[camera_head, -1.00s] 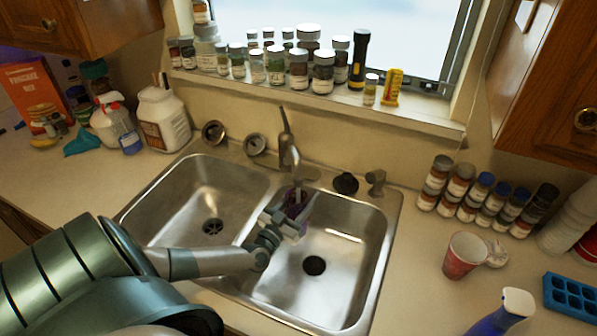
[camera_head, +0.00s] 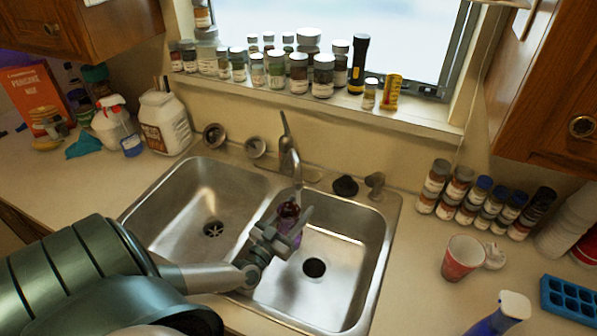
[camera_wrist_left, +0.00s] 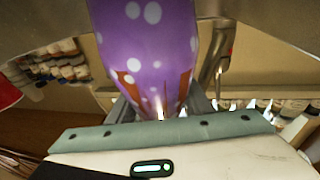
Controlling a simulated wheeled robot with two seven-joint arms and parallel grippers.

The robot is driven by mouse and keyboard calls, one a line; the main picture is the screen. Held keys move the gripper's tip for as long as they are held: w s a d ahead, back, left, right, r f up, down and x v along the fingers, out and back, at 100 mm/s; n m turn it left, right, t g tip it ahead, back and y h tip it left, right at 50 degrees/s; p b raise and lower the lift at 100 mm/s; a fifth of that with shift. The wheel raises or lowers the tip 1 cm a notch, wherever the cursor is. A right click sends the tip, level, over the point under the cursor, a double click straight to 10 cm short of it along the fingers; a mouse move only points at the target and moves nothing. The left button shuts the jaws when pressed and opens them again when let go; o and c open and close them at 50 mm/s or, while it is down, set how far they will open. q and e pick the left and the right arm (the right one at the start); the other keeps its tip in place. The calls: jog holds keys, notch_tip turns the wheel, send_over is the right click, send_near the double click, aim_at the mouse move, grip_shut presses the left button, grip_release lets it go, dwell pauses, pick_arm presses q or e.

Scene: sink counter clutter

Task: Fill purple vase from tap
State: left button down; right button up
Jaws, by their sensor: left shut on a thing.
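The purple vase (camera_head: 291,216), with white dots and orange patches, is held by my left gripper (camera_head: 284,224) over the right sink basin, close to the divider. The gripper is shut on the vase, which also fills the upper middle of the left wrist view (camera_wrist_left: 148,40). The vase's dark reddish mouth shows just below the spout tip of the tap (camera_head: 294,165) in the head view. I cannot tell whether the mouth is exactly under the spout. No water stream can be made out clearly. My right gripper is not in view.
The double steel sink (camera_head: 345,245) has two empty basins. Several jars (camera_head: 465,200) and a red cup (camera_head: 463,258) stand on the right counter. More jars line the window sill.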

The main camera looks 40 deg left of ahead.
pick_arm(q)
jog(key=shift+r, duration=0.1)
dwell(0.3)
jog(key=shift+s+d+r, duration=0.1)
jog(key=shift+s+r, duration=0.4)
jog(key=shift+r, duration=0.35)
jog(key=shift+s+d+r, duration=0.15)
jog(key=shift+s+r, duration=0.3)
jog(key=shift+r, duration=0.35)
jog(key=shift+s+d+r, duration=0.1)
jog(key=shift+s+r, duration=0.4)
jog(key=shift+r, duration=0.35)
